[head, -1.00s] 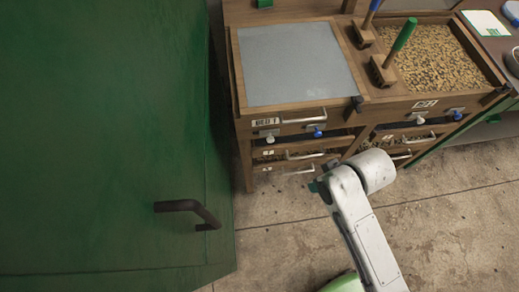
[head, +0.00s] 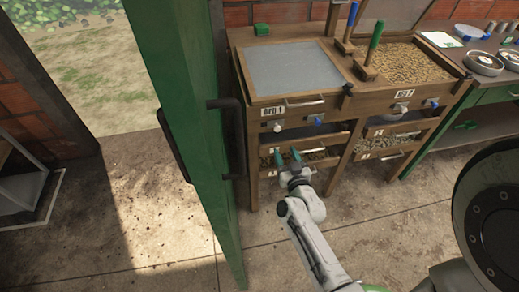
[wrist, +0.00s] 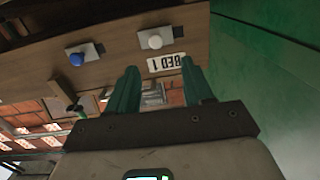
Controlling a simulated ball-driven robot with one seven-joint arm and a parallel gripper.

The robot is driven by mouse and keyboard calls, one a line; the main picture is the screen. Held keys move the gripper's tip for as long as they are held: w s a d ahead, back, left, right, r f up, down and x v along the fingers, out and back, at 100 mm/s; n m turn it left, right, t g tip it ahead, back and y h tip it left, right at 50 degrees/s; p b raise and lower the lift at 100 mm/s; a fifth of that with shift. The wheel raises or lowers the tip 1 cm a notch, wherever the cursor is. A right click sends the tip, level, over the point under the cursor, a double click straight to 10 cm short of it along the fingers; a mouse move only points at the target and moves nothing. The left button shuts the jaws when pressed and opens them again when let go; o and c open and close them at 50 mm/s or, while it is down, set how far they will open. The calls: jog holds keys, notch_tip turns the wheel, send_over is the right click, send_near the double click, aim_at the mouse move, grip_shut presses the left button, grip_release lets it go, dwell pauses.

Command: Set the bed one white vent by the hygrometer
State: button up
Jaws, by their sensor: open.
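The bed one unit (head: 250,108) is a wooden bench with a flat grey top and a "BED 1" label (head: 272,111) on its front. Below the label is its white vent knob (head: 277,127), with a blue knob (head: 318,119) to the right. In the wrist view the label (wrist: 166,62), white knob (wrist: 150,39) and blue knob (wrist: 78,59) appear upside down. My gripper (head: 287,158) is open and empty, its green fingers (wrist: 160,88) below the white knob, apart from it. I cannot identify the hygrometer for certain.
A green door (head: 185,100) with a dark handle (head: 235,135) stands edge-on left of the bench. A green table (head: 495,88) holds round dishes. Open concrete floor (head: 130,200) lies left and in front.

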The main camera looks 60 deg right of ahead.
aim_at(278, 130)
jog(key=shift+h, duration=0.4)
jog(key=x, duration=1)
jog(key=shift+d+f, duration=0.1)
jog(key=shift+d, duration=0.15)
grip_shut()
